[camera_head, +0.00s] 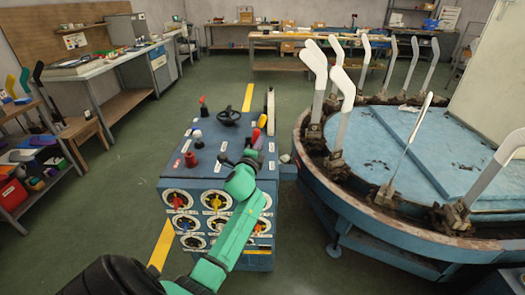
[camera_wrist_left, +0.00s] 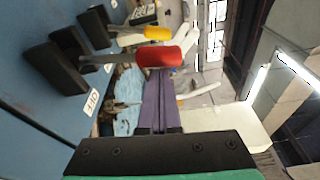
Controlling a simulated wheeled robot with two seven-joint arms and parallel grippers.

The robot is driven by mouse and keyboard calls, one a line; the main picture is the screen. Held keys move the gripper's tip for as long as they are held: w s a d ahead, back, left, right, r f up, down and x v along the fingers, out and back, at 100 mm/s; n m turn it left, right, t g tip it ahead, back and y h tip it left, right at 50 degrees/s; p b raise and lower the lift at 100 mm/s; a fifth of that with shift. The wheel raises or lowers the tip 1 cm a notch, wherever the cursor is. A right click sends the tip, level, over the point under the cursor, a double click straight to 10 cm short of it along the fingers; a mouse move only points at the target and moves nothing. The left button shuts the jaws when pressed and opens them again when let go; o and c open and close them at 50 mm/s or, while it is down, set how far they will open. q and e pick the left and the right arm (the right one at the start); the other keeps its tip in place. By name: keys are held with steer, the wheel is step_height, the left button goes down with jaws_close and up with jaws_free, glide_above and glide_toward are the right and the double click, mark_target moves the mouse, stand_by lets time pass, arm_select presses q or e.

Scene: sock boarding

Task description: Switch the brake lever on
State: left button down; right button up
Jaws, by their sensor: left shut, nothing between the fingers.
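The blue control console (camera_head: 175,160) stands in the middle of the head view. Levers stand along its right side: one with a red grip (camera_head: 262,121), one with a yellow grip (camera_head: 256,134) and a tall pale one (camera_head: 270,105). I cannot read which is the brake lever. My left gripper (camera_wrist_left: 160,105) is shut and empty, its purple fingers pressed together. In the left wrist view the red grip (camera_wrist_left: 160,56) lies just beyond the fingertips, with the yellow grip (camera_wrist_left: 158,33) behind it. An OFF label (camera_wrist_left: 93,102) is on the panel. My right gripper is out of view.
A round blue machine (camera_head: 330,200) with several upright pale sock forms (camera_head: 343,95) stands close on the right. The console's front has several dials (camera_head: 177,200). Green floor (camera_head: 120,190) is clear on the left.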

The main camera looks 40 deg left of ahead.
arm_select(q)
steer(key=shift+s+a+r+n+b, duration=0.1)
steer(key=shift+s+a+n+b, duration=0.2)
steer(key=shift+s+a+n, duration=0.35)
steer(key=shift+s+a+n+t+y+b, duration=0.25)
steer(key=shift+s+a+n+b, duration=0.25)
steer(key=shift+a+n, duration=0.5)
steer(key=shift+s+a+n+t+y+b, duration=0.15)
steer(key=shift+s+a+n+t+b, duration=0.15)
steer(key=shift+s+a+n, duration=0.65)
steer(key=shift+w+d+n, duration=0.25)
steer(key=shift+w+n, duration=0.1)
steer(key=shift+n, duration=0.05)
